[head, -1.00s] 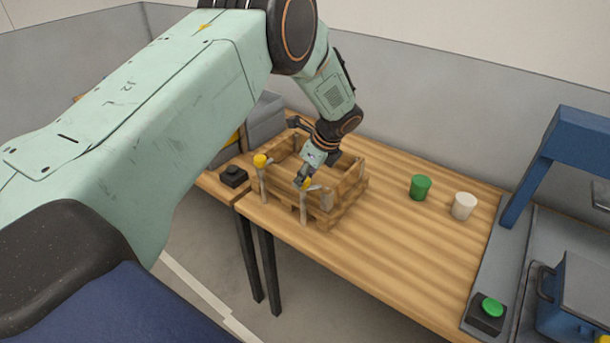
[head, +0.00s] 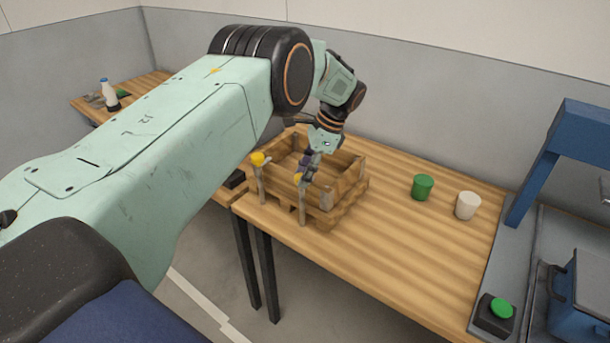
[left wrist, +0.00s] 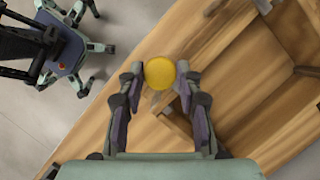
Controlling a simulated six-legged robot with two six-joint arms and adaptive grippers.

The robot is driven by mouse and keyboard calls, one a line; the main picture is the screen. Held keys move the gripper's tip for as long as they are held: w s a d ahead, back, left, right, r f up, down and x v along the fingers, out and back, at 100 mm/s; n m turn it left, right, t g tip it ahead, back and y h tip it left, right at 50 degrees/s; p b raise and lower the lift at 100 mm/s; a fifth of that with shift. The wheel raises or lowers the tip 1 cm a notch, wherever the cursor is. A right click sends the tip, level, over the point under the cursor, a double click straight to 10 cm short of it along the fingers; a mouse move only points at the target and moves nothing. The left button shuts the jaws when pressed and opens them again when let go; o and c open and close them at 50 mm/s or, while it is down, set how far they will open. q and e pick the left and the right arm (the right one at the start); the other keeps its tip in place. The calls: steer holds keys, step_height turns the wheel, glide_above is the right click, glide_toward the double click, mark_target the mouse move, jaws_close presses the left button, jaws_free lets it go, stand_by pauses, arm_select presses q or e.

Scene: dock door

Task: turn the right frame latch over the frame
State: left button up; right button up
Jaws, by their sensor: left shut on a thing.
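The wooden frame (head: 345,190) stands on the table like a shallow open crate. The right frame latch has a yellow knob (head: 298,177) on top of an upright post (head: 302,207) at the frame's near corner. My left gripper (head: 303,173) is shut on this knob from above and partly covers it. In the left wrist view the knob (left wrist: 160,73) sits between the fingertips of the left gripper (left wrist: 160,80), with part of the frame behind. The left latch's yellow knob (head: 257,158) tops another post at the left corner. My right gripper is not in view.
A green cup (head: 422,187) and a white cup (head: 467,206) stand right of the frame on the wooden table (head: 390,245). Further right are a blue press (head: 550,160) and a green button (head: 501,308). The table between frame and cups is clear.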

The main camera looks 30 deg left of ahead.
arm_select(q)
steer(key=shift+a, duration=0.1)
stand_by(0.5)
steer(key=o, duration=1.1)
steer(key=v, duration=1.2)
steer(key=shift+a, duration=0.1)
steer(key=shift+f, duration=0.1)
